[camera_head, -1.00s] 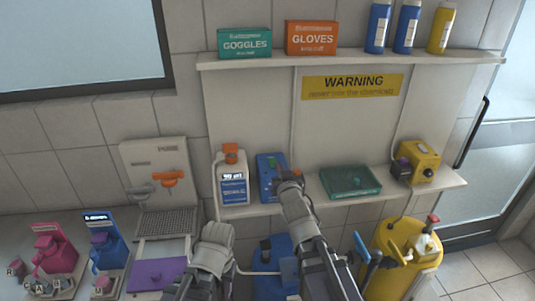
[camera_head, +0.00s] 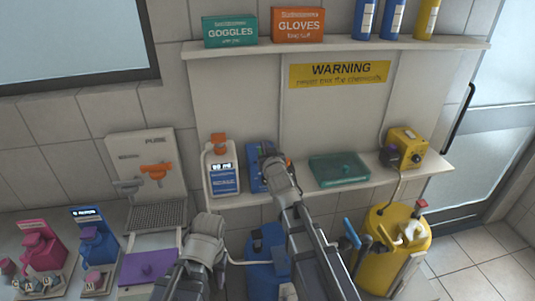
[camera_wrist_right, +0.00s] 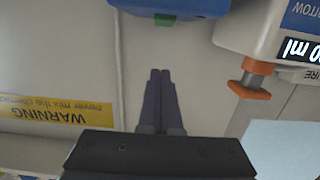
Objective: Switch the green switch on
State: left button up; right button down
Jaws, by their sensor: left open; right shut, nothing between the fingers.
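A blue box (camera_head: 254,173) stands on the lower shelf, partly hidden behind my right gripper (camera_head: 268,152). In the right wrist view, which is upside down, the blue box (camera_wrist_right: 185,5) is at the top edge. A small green switch (camera_wrist_right: 164,19) sticks out from its edge. My right gripper (camera_wrist_right: 160,73) is shut and empty, its fingertips pointing at the green switch with a gap between. In the head view the switch cannot be made out. My left gripper (camera_head: 205,232) is open, low in front of the shelf, its fingers mostly hidden.
A white bottle with an orange cap (camera_head: 221,172) stands just left of the blue box. A green tray (camera_head: 338,170) and a yellow device (camera_head: 404,148) are to the right on the lower shelf (camera_head: 430,163). A yellow tank (camera_head: 390,240) stands below.

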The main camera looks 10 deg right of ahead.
jog(key=w, duration=0.4)
jog(key=shift+w+f, duration=0.25)
notch_tip(320, 180, down, 3)
jog(key=b, duration=0.3)
jog(key=shift+f+b, duration=0.5)
jog(key=shift+b, duration=0.2)
jog(key=shift+w, duration=0.1)
jog(key=shift+r, duration=0.1)
jog(key=shift+w+f+g+p, duration=0.15)
jog(key=shift+f+g+p, duration=0.15)
jog(key=shift+g+p, duration=0.5)
